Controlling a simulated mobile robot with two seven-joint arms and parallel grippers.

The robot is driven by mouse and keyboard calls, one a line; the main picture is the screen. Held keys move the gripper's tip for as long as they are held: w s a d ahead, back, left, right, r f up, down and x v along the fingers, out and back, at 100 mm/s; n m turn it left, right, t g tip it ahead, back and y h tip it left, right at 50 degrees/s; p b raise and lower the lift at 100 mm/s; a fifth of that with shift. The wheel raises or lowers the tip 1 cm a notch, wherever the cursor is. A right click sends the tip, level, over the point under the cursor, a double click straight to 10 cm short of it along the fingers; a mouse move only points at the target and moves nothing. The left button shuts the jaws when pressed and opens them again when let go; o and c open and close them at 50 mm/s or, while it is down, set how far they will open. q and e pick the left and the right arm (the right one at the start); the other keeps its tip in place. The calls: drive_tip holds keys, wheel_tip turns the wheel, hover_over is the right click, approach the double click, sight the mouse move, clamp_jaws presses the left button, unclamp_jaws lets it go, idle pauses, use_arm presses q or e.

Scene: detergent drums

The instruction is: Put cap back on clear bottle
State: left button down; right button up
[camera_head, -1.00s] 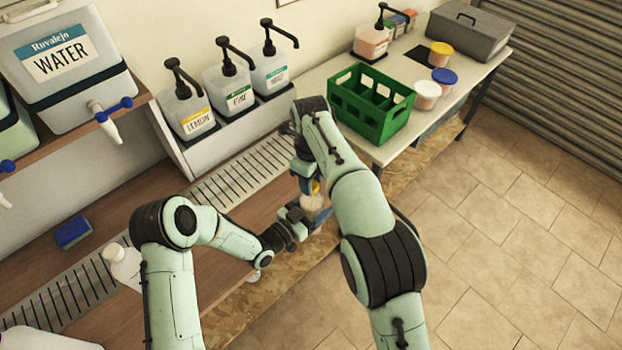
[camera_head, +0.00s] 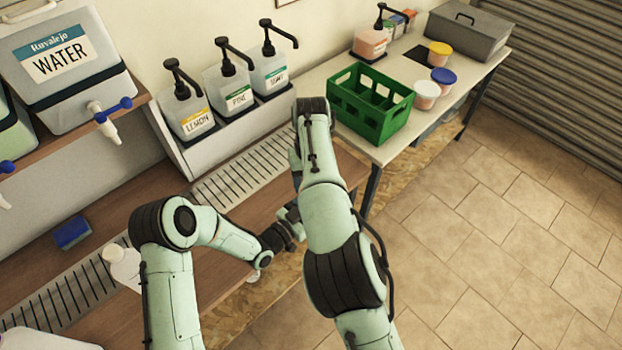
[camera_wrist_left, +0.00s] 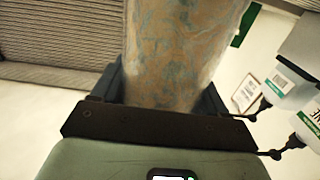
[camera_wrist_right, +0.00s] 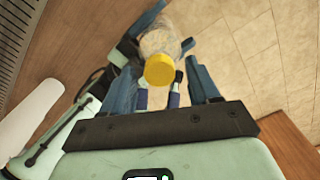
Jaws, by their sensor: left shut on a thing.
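The clear bottle (camera_wrist_left: 182,50) is gripped by my left gripper (camera_head: 292,222), whose fingers lie on both sides of it. In the right wrist view the clear bottle (camera_wrist_right: 160,40) shows with the yellow cap (camera_wrist_right: 159,71) at its mouth end. I cannot tell whether the cap is fully seated. My right gripper (camera_wrist_right: 163,90) has its fingers spread apart on either side of the cap's line, with gaps showing, and holds nothing. In the head view my right arm hides the bottle and cap.
A green crate (camera_head: 370,105) stands on the white table at right, near tubs with yellow (camera_head: 440,48) and blue (camera_head: 444,76) lids. Pump dispensers (camera_head: 238,92) line the back. A white bottle (camera_head: 125,267) and blue sponge (camera_head: 72,232) are at left.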

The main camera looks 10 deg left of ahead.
drive_tip(key=shift+r, duration=2.25)
drive_tip(key=shift+c, duration=0.2)
